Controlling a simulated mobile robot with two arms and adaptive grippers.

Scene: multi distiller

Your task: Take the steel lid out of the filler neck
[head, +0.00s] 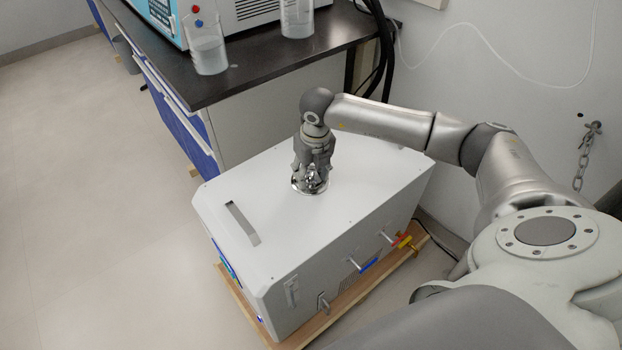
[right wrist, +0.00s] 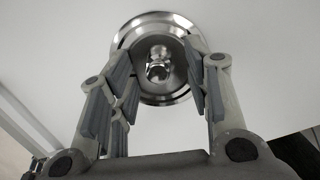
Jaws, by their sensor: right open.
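The white distiller box (head: 285,225) stands low beside the bench. The steel lid (right wrist: 158,62) has a round knob and sits in the steel ring of the filler neck (right wrist: 126,34) on the box's top. The lid and neck also show in the head view as a shiny patch (head: 309,183), partly hidden by my right gripper. My right gripper (head: 312,172) points down over the lid. In the right wrist view its fingers (right wrist: 160,90) are open, one on each side of the knob. I cannot tell whether they touch the lid. My left gripper is not in view.
A dark bench (head: 250,68) with two glass beakers (head: 207,50) stands behind the box. Coloured valve handles (head: 368,265) stick out of the box's side. A wall with a chain (head: 583,155) is at the right. The floor at the left is clear.

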